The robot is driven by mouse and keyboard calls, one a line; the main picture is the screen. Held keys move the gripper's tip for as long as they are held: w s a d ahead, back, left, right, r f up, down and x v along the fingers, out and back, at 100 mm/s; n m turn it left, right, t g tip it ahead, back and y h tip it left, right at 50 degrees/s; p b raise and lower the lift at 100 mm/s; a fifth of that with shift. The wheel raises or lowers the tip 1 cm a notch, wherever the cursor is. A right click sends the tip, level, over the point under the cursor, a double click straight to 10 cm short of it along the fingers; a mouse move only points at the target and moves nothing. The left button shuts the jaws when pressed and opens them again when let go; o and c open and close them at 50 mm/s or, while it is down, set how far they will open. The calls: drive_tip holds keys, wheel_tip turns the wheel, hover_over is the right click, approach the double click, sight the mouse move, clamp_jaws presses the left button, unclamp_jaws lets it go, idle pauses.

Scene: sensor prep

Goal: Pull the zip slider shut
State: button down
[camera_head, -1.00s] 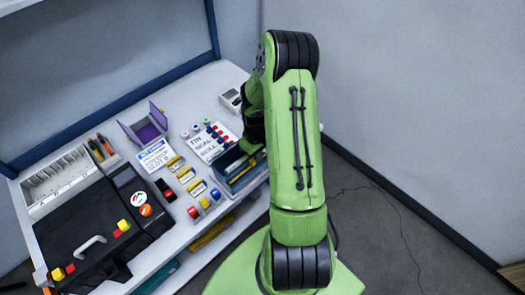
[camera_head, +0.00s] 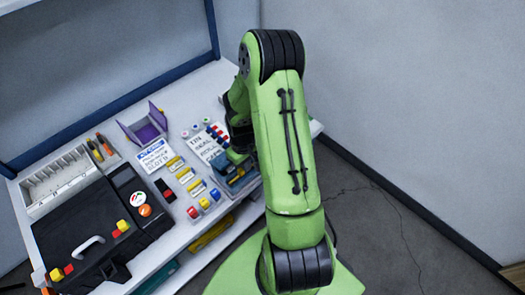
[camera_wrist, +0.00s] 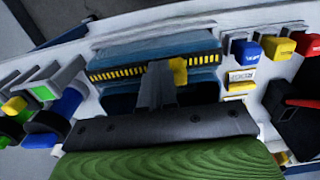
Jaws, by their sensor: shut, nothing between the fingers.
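A blue pouch (camera_wrist: 140,53) lies on the white bench, with a black zip (camera_wrist: 115,74) marked in yellow running across it. The yellow zip slider (camera_wrist: 178,70) is right of the zip's middle in the wrist view. My gripper (camera_wrist: 160,76) is shut and empty, its dark fingertips over the zip just left of the slider. They look very close to it; I cannot tell whether they touch. My gripper hides part of the zip and the pouch's near side. In the head view the pouch (camera_head: 240,183) shows partly under my gripper; the slider is not clear there.
Red, yellow and blue blocks (camera_wrist: 275,46) stand right of the pouch in the wrist view. Dark cylinders (camera_wrist: 47,122) and coloured parts stand close on its left. In the head view, a black case (camera_head: 90,235) and a purple holder (camera_head: 147,128) are further left.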

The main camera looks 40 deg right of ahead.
sight(238, 177)
drive_tip(key=shift+a, duration=1.8)
drive_tip(key=shift+d, duration=0.2)
drive_tip(key=shift+d, duration=0.25)
wheel_tip(238, 177, up, 7)
drive_tip(key=p, duration=0.5)
drive_tip(key=shift+r, duration=0.15)
